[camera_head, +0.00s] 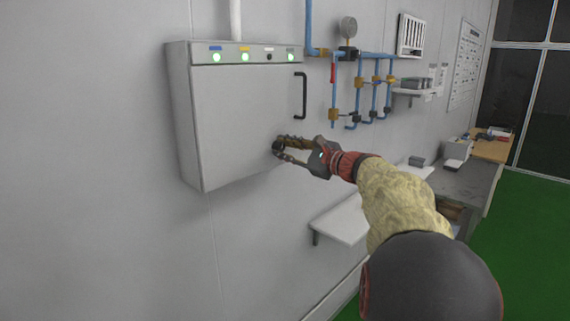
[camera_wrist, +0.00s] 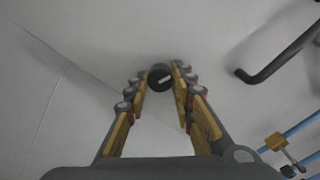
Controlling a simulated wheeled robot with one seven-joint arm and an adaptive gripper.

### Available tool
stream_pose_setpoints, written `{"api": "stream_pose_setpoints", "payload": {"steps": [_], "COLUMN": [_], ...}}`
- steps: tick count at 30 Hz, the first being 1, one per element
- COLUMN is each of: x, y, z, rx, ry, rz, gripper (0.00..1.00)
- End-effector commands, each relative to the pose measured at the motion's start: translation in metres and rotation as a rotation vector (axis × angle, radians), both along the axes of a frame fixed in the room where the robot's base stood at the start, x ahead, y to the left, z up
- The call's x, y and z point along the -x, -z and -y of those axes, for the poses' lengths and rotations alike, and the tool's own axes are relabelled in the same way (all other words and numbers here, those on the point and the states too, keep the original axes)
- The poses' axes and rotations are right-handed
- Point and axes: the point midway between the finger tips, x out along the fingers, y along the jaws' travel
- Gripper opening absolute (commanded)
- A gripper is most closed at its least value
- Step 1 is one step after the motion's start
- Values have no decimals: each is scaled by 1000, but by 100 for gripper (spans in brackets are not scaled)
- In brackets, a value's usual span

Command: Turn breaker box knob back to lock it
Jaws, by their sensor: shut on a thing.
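The breaker box (camera_head: 240,115) is a pale grey wall cabinet with its door shut. Its round black knob (camera_head: 278,146) sits low on the right part of the door. My gripper (camera_head: 282,149) reaches it from the right and is shut on it. In the wrist view the knob (camera_wrist: 160,77) lies between the two fingertips (camera_wrist: 160,75), with a pale mark on its face running at a slant up to the right. In the head view the fingers hide part of the knob.
A black bar handle (camera_head: 301,95) stands out above the knob; it also shows in the wrist view (camera_wrist: 280,55). Blue pipes (camera_head: 362,90) with a gauge run on the wall to the right. A white shelf (camera_head: 343,220) is below my arm.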

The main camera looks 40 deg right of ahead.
Motion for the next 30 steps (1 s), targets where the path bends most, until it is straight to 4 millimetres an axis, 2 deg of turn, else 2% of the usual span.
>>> {"api": "stream_pose_setpoints", "payload": {"steps": [1, 15, 30], "x": [0, 0, 0], "y": [5, 3, 0], "z": [0, 0, -1], "rx": [43, 332, 391], "ry": [0, -1, -1], "rz": [5, 26, 29], "gripper": [0, 0, 0]}}
